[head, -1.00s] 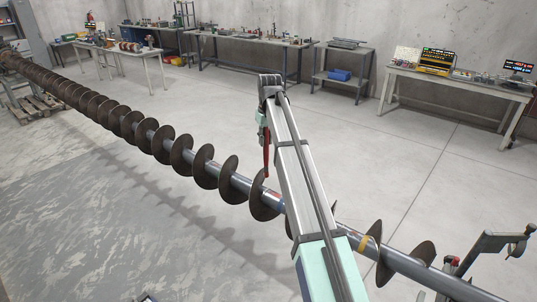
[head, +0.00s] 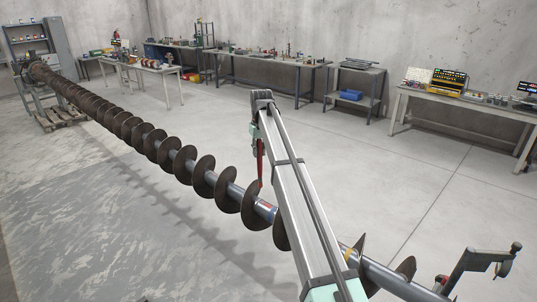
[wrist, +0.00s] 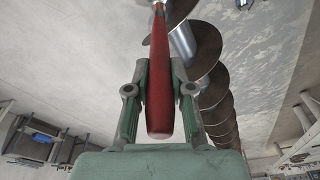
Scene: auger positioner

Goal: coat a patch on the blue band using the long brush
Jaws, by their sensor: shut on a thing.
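My gripper (wrist: 160,75) is shut on the red handle of the brush (wrist: 160,95) in the wrist view. The handle runs up out of the top of that view, so its bristles are not seen. In the head view the red brush (head: 260,165) hangs down from my gripper (head: 258,135), its lower end close to an auger flight. A short bluish band with a red mark (head: 265,207) shows on the auger shaft just left of my arm. I cannot tell whether the brush touches the shaft. My arm hides part of the shaft beside it.
The long auger (head: 160,147) crosses the floor diagonally, with several brown flights. A yellow mark (head: 348,256) shows on its shaft right of my arm. Benches (head: 270,66) and a shelf stand along the back wall. A grey bracket (head: 480,262) stands at lower right. Open floor lies between.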

